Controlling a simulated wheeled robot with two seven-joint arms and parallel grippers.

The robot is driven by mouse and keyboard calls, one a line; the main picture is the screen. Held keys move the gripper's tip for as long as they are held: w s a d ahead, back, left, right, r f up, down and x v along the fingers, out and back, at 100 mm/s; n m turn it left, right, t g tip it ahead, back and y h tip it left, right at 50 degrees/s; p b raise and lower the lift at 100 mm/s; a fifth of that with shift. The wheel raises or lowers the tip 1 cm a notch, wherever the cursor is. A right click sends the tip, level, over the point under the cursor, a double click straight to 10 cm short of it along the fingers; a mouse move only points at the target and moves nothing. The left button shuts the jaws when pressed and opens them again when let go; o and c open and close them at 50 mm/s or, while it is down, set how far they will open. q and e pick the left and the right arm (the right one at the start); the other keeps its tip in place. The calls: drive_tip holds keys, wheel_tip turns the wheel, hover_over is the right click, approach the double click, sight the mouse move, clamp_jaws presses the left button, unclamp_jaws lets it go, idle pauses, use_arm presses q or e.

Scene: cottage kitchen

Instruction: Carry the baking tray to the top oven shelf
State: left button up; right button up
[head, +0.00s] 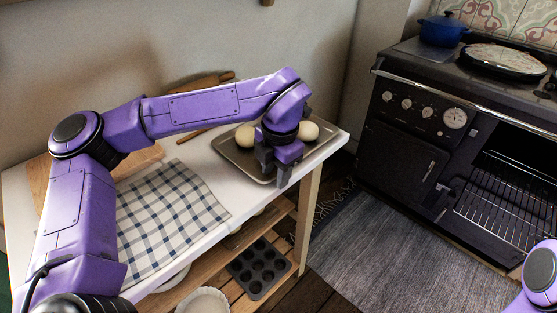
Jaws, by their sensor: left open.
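The baking tray (229,149) is a grey metal tray at the right end of the white table. Two pale round pieces (245,136) (308,131) that look like dough lie on it. My left gripper (274,177) is open and points down at the tray's front edge; I cannot tell whether it touches the rim. My left wrist hides the middle of the tray. The oven (507,194) stands at the right with its cavity open and wire shelves (512,172) visible inside. Part of my right arm shows at the lower right edge; its gripper is out of view.
A checked cloth (165,215) lies on the table (222,186) left of the tray. A rolling pin (200,86) and a wooden board (140,160) lie behind. A muffin tin (259,267) sits on the lower shelf. A grey rug (375,255) covers the floor before the oven. A blue pot (442,30) stands on the stove.

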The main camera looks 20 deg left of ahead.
use_arm(q)
drive_tip(key=shift+f, duration=0.15)
clamp_jaws()
drive_tip(key=s+d, duration=0.3)
drive_tip(key=d, duration=0.6)
drive_tip(key=shift+s+d, duration=0.15)
drive_tip(key=shift+s, duration=0.05)
unclamp_jaws()
drive_tip(key=shift+d, duration=0.1)
wheel_tip(320, 180, up, 10)
drive_tip(key=d, duration=0.1)
drive_tip(key=shift+s+r+p, duration=0.2)
drive_tip(key=shift+r+p, duration=0.05)
drive_tip(key=shift+p, duration=0.15)
